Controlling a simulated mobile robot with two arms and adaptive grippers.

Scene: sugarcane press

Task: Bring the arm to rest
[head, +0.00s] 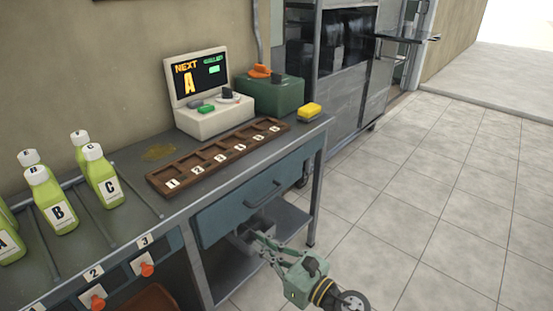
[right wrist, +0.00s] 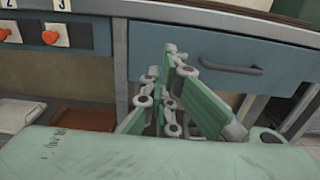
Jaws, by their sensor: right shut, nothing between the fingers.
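My right gripper (head: 250,232) is in front of the bench, just below the blue drawer (head: 250,193), which is closed. Its green fingers are shut and empty; they also show in the right wrist view (right wrist: 176,62), pointing toward the bench front. I cannot tell whether the fingertips touch the bench. My left gripper is in neither view.
Several green bottles (head: 58,205) stand on the bench at the left. The tiled floor (head: 430,200) at right is clear.

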